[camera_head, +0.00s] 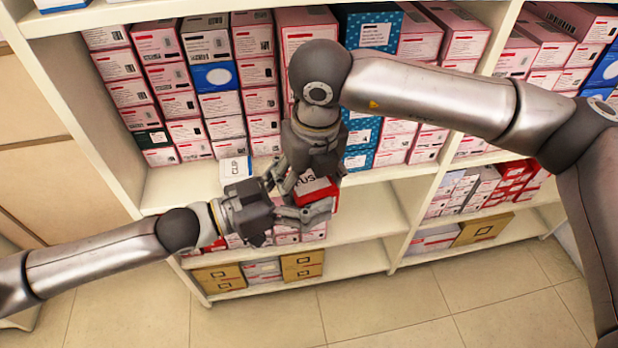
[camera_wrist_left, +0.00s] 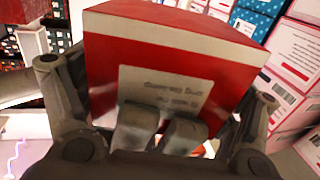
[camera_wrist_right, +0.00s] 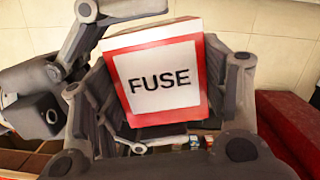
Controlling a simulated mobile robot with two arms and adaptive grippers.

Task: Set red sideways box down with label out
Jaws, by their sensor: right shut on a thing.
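The red box (camera_head: 318,190) with a white label is held in the air in front of the shelf unit. In the right wrist view its white label face (camera_wrist_right: 160,80) reads "FUSE" and looks toward that camera, slightly tilted. My right gripper (camera_head: 312,172) reaches down from above and is shut on the box, a finger on each side. My left gripper (camera_head: 290,203) comes in from the left, close to the box. In the left wrist view its fingers stand wide apart around the red box (camera_wrist_left: 165,60), whose face there carries small print. Contact of the left fingers is unclear.
Pink and blue boxes (camera_head: 218,76) fill the upper shelf. A white box (camera_head: 236,168) stands at that shelf's front edge. The shelf board (camera_head: 365,212) below is bare right of the grippers. Brown drawer boxes (camera_head: 302,264) stand on the bottom shelf. The tiled floor is clear.

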